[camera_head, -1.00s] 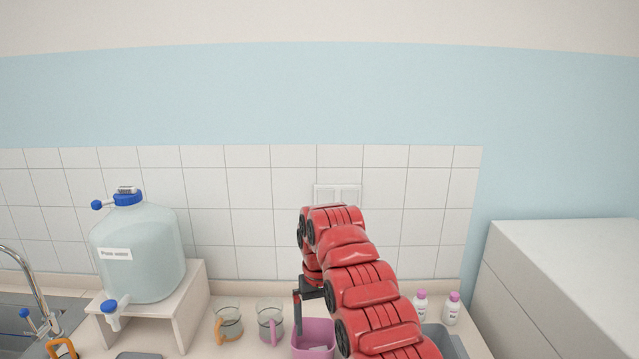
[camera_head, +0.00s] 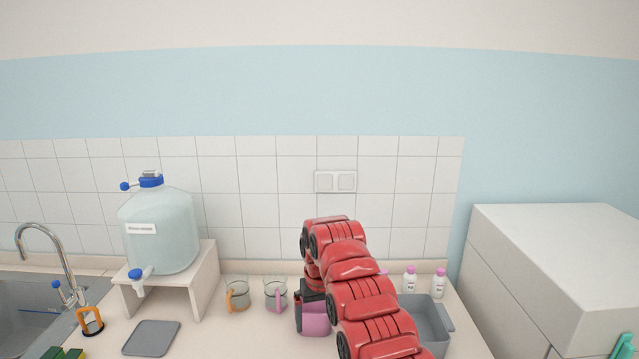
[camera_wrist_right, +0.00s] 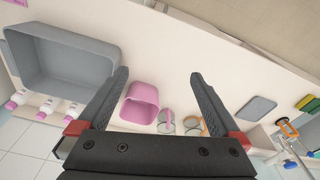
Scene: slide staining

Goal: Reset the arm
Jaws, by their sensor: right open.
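My right arm is red and reaches over the counter in the head view. Its gripper (camera_head: 305,297) shows only in part there, dark, beside the pink container. In the right wrist view the right gripper (camera_wrist_right: 158,85) has its two dark fingers spread wide, with nothing between them but the view of the counter. The pink container (camera_wrist_right: 139,104) appears between the fingers, nearer the left one, below and apart from the gripper; it also shows in the head view (camera_head: 316,320), partly hidden by my arm. My left gripper is in no view.
A grey tub (camera_head: 428,325) and white bottles with pink caps (camera_head: 439,284) stand right of my arm. Two glass mugs (camera_head: 237,294) stand left of it. A water tank (camera_head: 160,235) sits on a stand (camera_head: 205,275) near the sink (camera_head: 35,320). A grey mat (camera_head: 152,338) lies in front.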

